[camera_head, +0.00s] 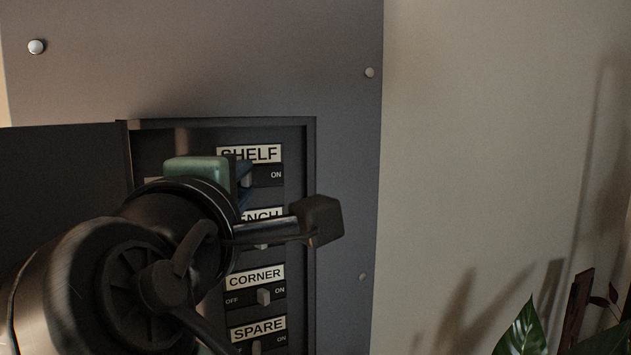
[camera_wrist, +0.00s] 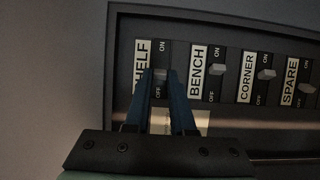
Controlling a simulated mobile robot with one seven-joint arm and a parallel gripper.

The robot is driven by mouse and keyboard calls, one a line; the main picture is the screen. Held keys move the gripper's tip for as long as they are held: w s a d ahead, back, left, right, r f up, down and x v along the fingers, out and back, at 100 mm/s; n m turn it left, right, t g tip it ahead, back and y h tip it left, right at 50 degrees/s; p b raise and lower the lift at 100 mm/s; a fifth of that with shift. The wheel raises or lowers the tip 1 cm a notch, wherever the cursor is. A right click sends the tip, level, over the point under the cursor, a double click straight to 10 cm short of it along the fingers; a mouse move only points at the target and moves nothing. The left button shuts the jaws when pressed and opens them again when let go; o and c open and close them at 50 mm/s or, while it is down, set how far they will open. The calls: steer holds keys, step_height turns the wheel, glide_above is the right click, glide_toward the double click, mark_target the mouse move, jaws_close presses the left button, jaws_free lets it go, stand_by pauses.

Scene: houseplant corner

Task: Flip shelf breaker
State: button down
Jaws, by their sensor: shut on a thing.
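The SHELF breaker (camera_head: 268,175) is in the top row of the panel in the head view. It also shows at the left of the row in the wrist view (camera_wrist: 162,56). My gripper (camera_wrist: 161,76) has its blue fingertips on either side of the SHELF toggle, shut on it. ON shows beyond the tips and OFF beside them. In the head view, my gripper (camera_head: 245,172) reaches into the panel from the left, mostly behind my arm.
The BENCH (camera_wrist: 215,96), CORNER (camera_wrist: 267,73) and SPARE (camera_wrist: 307,88) toggles stand beside the SHELF one. The panel door (camera_head: 60,185) hangs open on the left. The panel's raised frame (camera_head: 310,165) borders the breakers. A leafy plant (camera_head: 522,332) is at lower right.

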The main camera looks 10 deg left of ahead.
stand_by(0.3)
steer(key=c, duration=0.8)
jaws_free()
steer(key=shift+o, duration=0.2)
